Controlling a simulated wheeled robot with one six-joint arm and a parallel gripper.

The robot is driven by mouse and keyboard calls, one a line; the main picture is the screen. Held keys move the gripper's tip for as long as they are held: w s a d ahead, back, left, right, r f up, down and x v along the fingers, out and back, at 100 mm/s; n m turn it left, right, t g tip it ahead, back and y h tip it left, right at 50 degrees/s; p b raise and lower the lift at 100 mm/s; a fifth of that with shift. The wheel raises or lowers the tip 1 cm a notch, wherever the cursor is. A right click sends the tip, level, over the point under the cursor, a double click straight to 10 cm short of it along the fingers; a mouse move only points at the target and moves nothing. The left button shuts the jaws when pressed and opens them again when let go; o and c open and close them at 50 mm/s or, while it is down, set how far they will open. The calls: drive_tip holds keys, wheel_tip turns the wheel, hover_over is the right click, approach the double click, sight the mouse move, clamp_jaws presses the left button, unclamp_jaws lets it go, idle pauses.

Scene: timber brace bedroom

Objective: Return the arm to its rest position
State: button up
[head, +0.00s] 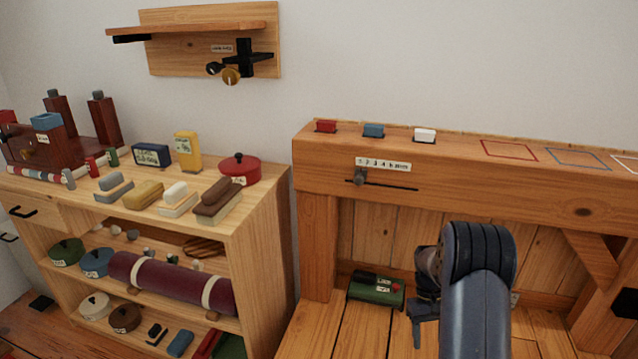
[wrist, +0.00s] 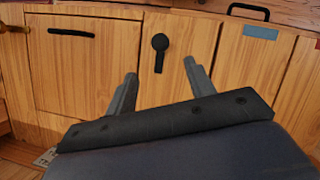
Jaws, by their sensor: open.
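My arm, dark grey and bent, shows at the lower right of the head view. My gripper (head: 416,325) hangs at its left side, in front of the wooden panelling and above the floor. In the wrist view my gripper (wrist: 160,85) shows two grey fingers spread wide apart with nothing between them. The fingers point toward a wooden cabinet front (wrist: 105,75) with a black knob-like handle (wrist: 160,52).
A shelf unit (head: 262,240) with boxes and pots stands at left. A timber beam (head: 450,178) with red, blue and white blocks and a slider runs along the right. A green box (head: 377,289) sits on the floor left of my gripper. A wall shelf (head: 200,28) hangs above.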

drive_tip(key=b+x, duration=0.3)
drive_tip(key=x, duration=0.8)
drive_tip(key=shift+s+f, duration=0.1)
drive_tip(key=m, duration=0.2)
drive_tip(key=m+y+b, duration=0.1)
drive_tip(key=m, duration=0.1)
drive_tip(key=m+y, duration=0.1)
drive_tip(key=m, duration=0.1)
drive_tip(key=shift+d, duration=0.25)
drive_tip(key=m+y+b, duration=0.1)
drive_tip(key=m, duration=0.1)
drive_tip(key=m+t+b, duration=0.1)
drive_tip(key=m, duration=0.2)
drive_tip(key=shift+s+d+y, duration=0.1)
drive_tip(key=shift+y, duration=0.3)
drive_tip(key=m+b, duration=0.1)
drive_tip(key=m, duration=0.1)
drive_tip(key=m+t+b, duration=0.1)
drive_tip(key=shift+s+d+f+m+t+y, duration=0.1)
drive_tip(key=shift+s+m+t+y, duration=0.05)
drive_tip(key=shift+m+t+y, duration=0.2)
drive_tip(key=m+t+b, duration=0.1)
drive_tip(key=m+b, duration=0.1)
drive_tip(key=m, duration=0.1)
drive_tip(key=shift+s+y, duration=0.1)
drive_tip(key=shift+y, duration=0.15)
drive_tip(key=shift+d+r+m, duration=0.15)
drive_tip(key=shift+r+m, duration=0.1)
drive_tip(key=shift+r, duration=0.4)
